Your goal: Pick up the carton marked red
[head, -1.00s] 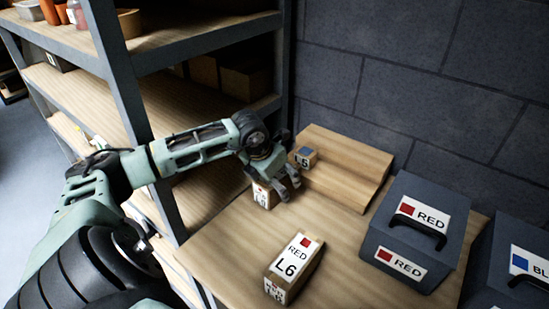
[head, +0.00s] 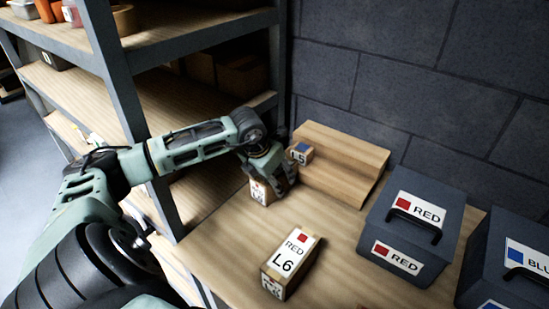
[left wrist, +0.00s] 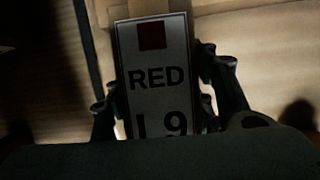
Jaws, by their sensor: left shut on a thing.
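My left gripper (head: 274,182) is shut on a small carton (head: 261,192) near the back left of the table, beside the shelf post. In the left wrist view this carton (left wrist: 158,65) lies between the two fingers, with a red square, "RED" and "L9" on its label; the lower label is cut off. A second carton (head: 291,263), with a red square, "RED" and "L6", stands apart on the table nearer the front. My right gripper is not in view.
Grey bins marked RED (head: 412,226) and blue (head: 500,262) stand at right. A shelf rack (head: 140,130) is at left.

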